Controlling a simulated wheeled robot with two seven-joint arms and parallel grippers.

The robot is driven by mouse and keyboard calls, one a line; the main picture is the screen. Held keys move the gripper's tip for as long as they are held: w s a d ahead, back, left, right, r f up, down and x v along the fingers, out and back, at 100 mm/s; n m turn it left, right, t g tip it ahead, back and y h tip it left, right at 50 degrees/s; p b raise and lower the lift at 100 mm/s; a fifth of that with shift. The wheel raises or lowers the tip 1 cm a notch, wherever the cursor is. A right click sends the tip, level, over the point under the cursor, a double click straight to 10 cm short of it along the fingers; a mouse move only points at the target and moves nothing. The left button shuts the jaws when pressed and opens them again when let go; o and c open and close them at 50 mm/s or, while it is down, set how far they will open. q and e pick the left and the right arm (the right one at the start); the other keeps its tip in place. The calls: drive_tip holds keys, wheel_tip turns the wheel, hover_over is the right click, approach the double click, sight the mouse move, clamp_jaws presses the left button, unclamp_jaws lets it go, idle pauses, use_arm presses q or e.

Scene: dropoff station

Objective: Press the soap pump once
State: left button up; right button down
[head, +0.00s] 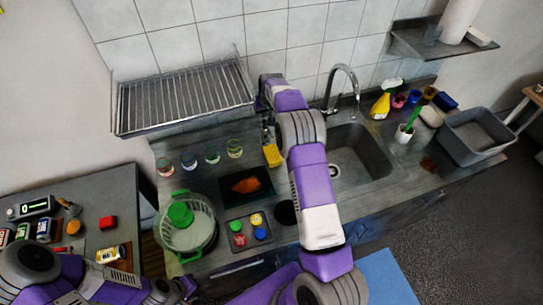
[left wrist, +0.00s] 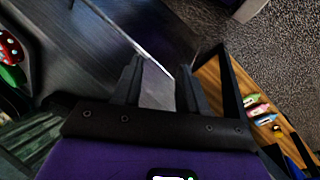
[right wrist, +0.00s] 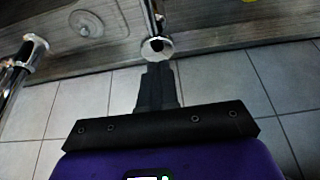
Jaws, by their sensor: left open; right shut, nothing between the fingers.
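A chrome fitting with a round head and a thin spout, which looks like the soap pump (right wrist: 157,46), stands at the counter by the tiled wall in the right wrist view. In the head view my right arm hides that place. My right gripper (right wrist: 157,68) is shut and empty, its fingertips at the near edge of the round head in the picture. I cannot tell whether they touch it. My left gripper (left wrist: 160,78) is open and empty, low at the left front, away from the pump.
The faucet (head: 341,72) rises behind the sink (head: 372,150), right of my right arm. A yellow sponge (head: 273,155) lies left of the arm. A wire rack (head: 185,101) stands above several glasses. A yellow spray bottle (head: 382,103) and a grey bin (head: 477,138) are right.

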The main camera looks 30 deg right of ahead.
wheel_tip(320, 180, up, 6)
drive_tip(key=p, duration=0.3)
drive_tip(key=shift+f, duration=0.1)
idle(0.6)
